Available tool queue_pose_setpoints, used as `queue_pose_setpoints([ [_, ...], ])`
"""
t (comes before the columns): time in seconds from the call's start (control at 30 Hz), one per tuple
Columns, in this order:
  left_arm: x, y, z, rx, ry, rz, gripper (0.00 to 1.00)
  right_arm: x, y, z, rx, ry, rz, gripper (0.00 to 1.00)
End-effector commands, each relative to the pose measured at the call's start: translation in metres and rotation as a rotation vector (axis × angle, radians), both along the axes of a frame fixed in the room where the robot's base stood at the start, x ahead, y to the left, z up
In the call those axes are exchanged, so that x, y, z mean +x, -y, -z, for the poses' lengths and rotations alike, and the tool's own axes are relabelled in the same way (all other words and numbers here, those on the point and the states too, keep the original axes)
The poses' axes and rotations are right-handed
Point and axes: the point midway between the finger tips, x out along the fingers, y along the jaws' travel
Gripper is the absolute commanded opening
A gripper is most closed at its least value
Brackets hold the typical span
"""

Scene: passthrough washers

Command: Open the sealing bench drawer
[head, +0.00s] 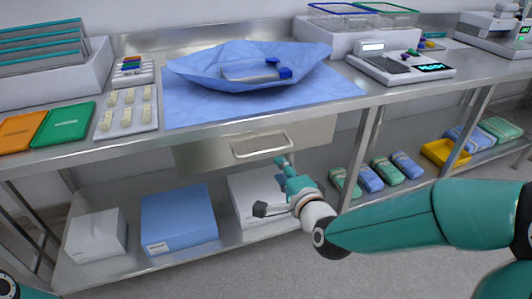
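The sealing bench drawer (205,153) is a grey metal front under the bench top and looks shut. My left gripper is not in view.
The steel bench top (330,113) carries a blue wrap (205,82) with a tray in it. A blue box (178,218) and white boxes stand on the lower shelf. Soft packs (370,178) lie right of the gripper. A bench leg (360,150) stands right of the drawer.

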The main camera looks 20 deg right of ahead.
Motion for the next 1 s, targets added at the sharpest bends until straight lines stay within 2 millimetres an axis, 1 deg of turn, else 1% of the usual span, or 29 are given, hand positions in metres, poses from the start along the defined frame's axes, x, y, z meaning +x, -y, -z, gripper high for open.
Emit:
queue_pose_setpoints([
  [0.03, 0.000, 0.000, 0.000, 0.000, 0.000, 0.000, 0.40, 0.012, -0.001, 0.004, 0.000, -0.003, 0.000, 0.37],
  [0.1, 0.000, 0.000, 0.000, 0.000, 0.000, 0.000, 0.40, 0.027, -0.001, 0.007, -0.001, -0.001, 0.000, 0.37],
  [0.3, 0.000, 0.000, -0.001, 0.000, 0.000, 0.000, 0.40, 0.069, -0.002, 0.016, -0.001, -0.002, 0.000, 0.37],
  [0.4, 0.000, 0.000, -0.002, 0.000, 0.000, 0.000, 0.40, 0.086, -0.003, 0.019, -0.001, -0.002, 0.000, 0.37],
  [0.5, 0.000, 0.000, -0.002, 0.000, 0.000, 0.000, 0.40, 0.099, -0.004, 0.022, -0.002, -0.001, 0.000, 0.37],
  [0.6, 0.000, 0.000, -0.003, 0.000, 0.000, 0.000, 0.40, 0.108, -0.004, 0.023, -0.002, -0.002, -0.001, 0.37],
  [0.7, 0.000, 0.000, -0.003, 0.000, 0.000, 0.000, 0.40, 0.112, -0.004, 0.024, -0.002, -0.002, -0.001, 0.37],
  [0.97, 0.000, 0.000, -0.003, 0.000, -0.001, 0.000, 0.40, 0.114, -0.004, 0.024, -0.002, -0.001, 0.000, 0.37],
  [1.0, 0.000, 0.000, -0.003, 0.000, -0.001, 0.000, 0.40, 0.114, -0.004, 0.024, -0.002, -0.001, 0.000, 0.35],
])
